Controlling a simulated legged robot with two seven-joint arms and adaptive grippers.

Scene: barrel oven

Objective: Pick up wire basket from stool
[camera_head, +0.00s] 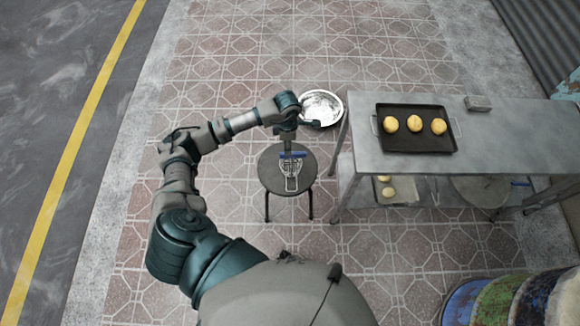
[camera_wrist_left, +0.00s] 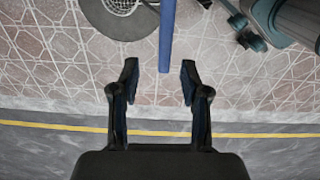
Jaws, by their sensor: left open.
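The wire basket (camera_head: 291,168) lies on a round dark stool (camera_head: 269,175) in the head view. A blue bar (camera_head: 292,155) crosses beside its mesh; I cannot tell how the two join. In the left wrist view, part of the mesh (camera_wrist_left: 120,4) shows at the top edge on the stool (camera_wrist_left: 118,25), and the blue bar (camera_wrist_left: 167,35) reaches down toward the gap between my fingers. My left gripper (camera_wrist_left: 159,68) is open and empty, above the stool; its fingertips are hard to make out in the head view. My right gripper is not in view.
A metal table (camera_head: 380,181) stands right of the stool, with a dark tray (camera_head: 420,143) of three round buns on top. A metal bowl (camera_head: 322,106) is on the floor behind the stool. Colored barrels (camera_head: 500,300) stand at the lower right. Tiled floor left of the stool is clear.

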